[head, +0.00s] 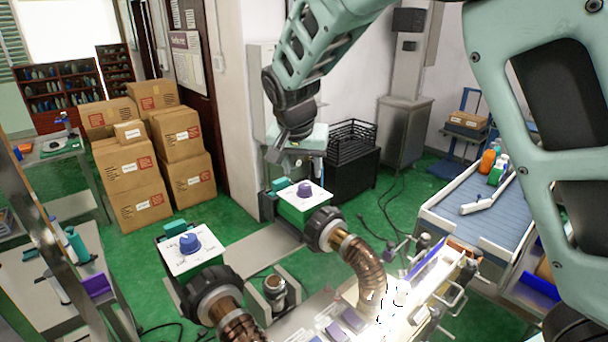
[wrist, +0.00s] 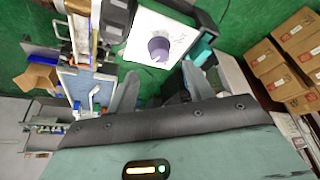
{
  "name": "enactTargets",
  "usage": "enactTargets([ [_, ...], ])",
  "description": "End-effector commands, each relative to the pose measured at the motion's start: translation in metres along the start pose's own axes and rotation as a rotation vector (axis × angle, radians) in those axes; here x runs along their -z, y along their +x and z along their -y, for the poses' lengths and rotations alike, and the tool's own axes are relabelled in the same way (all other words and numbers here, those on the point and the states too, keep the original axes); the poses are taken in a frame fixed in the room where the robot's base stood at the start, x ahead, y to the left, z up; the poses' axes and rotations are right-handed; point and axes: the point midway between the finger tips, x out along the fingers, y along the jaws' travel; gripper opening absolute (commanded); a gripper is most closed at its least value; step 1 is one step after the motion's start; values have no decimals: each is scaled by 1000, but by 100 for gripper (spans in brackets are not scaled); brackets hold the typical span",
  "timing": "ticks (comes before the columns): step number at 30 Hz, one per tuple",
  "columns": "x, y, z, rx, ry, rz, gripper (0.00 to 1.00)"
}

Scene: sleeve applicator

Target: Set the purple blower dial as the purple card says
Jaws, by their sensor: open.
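The purple blower dial (head: 304,189) sits on a white plate (head: 318,200) on top of the farther blower. In the wrist view the purple dial (wrist: 158,48) shows beyond and between the fingers, with faint marks on the white plate around it. My gripper (head: 284,155) is open and empty, above and a little left of the dial, apart from it. In the wrist view both fingers of my gripper (wrist: 160,80) are spread. A purple card cannot be made out for certain, and no setting can be read.
A blue dial (head: 190,243) sits on the nearer blower at left. Ribbed brown hoses (head: 368,268) run from both blowers to a brightly lit conveyor. Stacked cartons (head: 140,165) stand behind at left. A black crate (head: 352,140) stands behind the purple dial.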

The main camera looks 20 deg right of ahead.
Motion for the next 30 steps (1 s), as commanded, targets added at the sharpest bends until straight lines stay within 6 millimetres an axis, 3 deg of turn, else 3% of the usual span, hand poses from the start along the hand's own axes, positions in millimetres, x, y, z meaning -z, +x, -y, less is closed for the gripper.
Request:
enactTargets([
  [6, 1, 38, -1, -4, 2, 2, 52],
  [10, 1, 52, -1, -2, 0, 1, 52],
  [22, 0, 62, 0, 1, 1, 1, 52],
  [23, 0, 61, 0, 1, 1, 1, 49],
  [27, 0, 61, 0, 1, 0, 1, 10],
  [30, 0, 61, 0, 0, 0, 1, 7],
])
